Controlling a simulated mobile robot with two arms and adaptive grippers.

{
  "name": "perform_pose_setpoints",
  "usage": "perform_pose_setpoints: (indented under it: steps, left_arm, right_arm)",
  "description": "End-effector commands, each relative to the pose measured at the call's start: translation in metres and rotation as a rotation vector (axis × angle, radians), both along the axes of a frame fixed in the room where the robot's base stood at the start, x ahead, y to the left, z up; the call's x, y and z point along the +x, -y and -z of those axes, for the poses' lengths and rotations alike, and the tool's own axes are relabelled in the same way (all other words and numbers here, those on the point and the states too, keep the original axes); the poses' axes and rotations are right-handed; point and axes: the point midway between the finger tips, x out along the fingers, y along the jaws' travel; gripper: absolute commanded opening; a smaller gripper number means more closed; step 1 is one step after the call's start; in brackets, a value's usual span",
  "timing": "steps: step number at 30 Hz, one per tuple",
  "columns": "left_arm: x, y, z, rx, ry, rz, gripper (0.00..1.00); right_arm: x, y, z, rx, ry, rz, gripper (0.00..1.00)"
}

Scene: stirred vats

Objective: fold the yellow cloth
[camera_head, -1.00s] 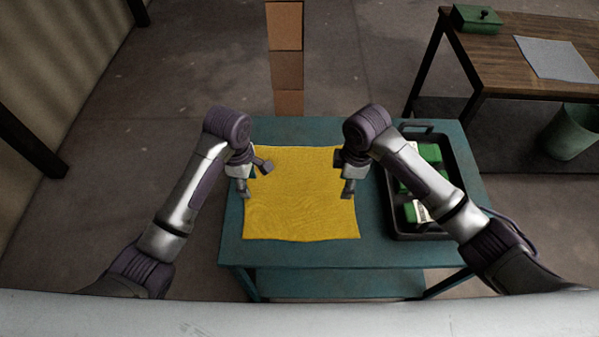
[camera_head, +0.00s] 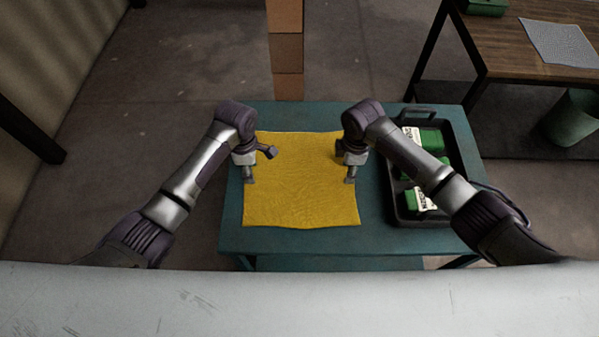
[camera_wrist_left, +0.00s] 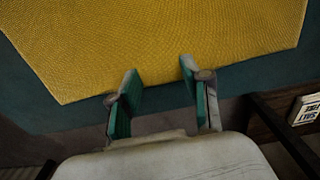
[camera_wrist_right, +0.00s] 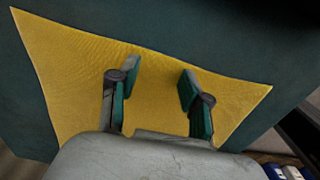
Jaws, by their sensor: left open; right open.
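The yellow cloth (camera_head: 300,200) lies flat and spread out, unfolded, on the teal table (camera_head: 300,242). My left gripper (camera_head: 259,167) is open and empty over the cloth's left part. In the left wrist view, the cloth (camera_wrist_left: 160,40) has an edge close to the open fingertips (camera_wrist_left: 158,76). My right gripper (camera_head: 346,166) is open and empty over the cloth's right part. In the right wrist view, the cloth (camera_wrist_right: 75,90) lies beneath the open fingers (camera_wrist_right: 159,75). My wrists hide small parts of the cloth.
A black tray (camera_head: 468,150) on the table's right holds green items (camera_head: 432,140) with white labels, partly behind my right arm. A cardboard-coloured stack (camera_head: 287,50) stands behind the table. A wooden table (camera_head: 500,55) and a green bin (camera_head: 572,118) are at right.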

Motion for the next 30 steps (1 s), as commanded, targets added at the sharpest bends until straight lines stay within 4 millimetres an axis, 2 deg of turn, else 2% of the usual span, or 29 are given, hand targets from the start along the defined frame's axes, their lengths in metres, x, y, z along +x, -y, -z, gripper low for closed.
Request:
perform_pose_setpoints:
  steps: [10,27,30]
  left_arm:
    - [0.0002,-0.0002,0.0038,0.000,0.001,0.000,0.47]
    - [-0.0006,-0.0003,0.0047,0.001,-0.002,0.000,0.00]
    - [-0.0007,-0.0004,0.0049,0.001,-0.002,0.000,0.00]
  right_arm:
    - [0.0000,-0.0004,0.0039,0.001,0.000,0.000,0.47]
    - [-0.0006,-0.0002,0.0047,0.000,-0.001,0.000,0.00]
    - [-0.0007,-0.0001,0.0049,0.000,-0.001,0.000,0.00]
